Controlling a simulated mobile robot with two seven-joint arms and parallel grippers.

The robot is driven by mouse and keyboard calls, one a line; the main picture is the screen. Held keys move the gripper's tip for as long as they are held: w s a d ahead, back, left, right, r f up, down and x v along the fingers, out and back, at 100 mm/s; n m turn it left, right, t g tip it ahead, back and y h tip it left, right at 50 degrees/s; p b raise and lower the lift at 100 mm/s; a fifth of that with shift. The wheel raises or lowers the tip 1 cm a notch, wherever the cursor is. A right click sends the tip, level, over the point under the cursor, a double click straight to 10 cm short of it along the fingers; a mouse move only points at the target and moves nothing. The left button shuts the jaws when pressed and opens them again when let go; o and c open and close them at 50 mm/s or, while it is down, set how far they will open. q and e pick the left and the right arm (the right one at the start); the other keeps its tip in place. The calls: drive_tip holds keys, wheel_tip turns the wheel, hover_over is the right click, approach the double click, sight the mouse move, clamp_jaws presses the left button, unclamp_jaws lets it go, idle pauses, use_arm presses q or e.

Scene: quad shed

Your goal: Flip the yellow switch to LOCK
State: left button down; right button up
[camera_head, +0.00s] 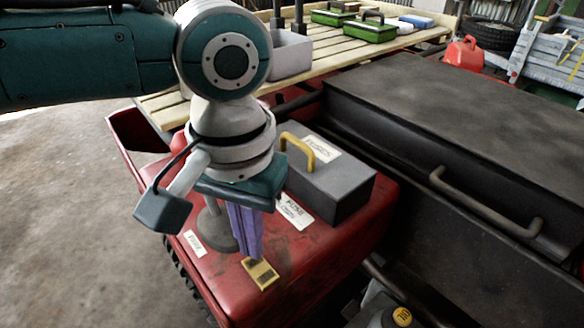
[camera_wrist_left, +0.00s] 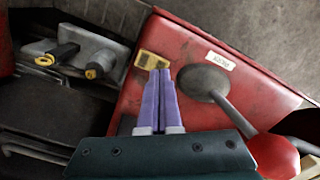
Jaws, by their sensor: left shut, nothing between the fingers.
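The yellow switch (camera_head: 261,273) is a small yellow plate with a dark part, set on top of the red housing (camera_head: 314,251). In the left wrist view the switch (camera_wrist_left: 148,60) lies just beyond my fingertips. My left gripper (camera_head: 249,257) points down with its purple fingers shut and empty, the tips right at the edge of the switch. In the left wrist view the shut fingers (camera_wrist_left: 161,73) reach up to the plate; I cannot tell whether they touch it. The switch's setting and any LOCK marking are too small to read. My right gripper is not in view.
A grey box (camera_head: 345,188) with a yellow handle stands behind the switch on the red housing. A black lid with a bar handle (camera_head: 486,205) lies to the right. Open floor (camera_head: 70,230) is at left.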

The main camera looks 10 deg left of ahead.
use_arm(q)
drive_tip(key=shift+f+b, duration=0.55)
drive_tip(key=shift+f, duration=0.35)
idle(0.5)
wheel_tip(320, 180, up, 7)
drive_tip(key=p, duration=0.8)
drive_tip(key=shift+p, duration=0.35)
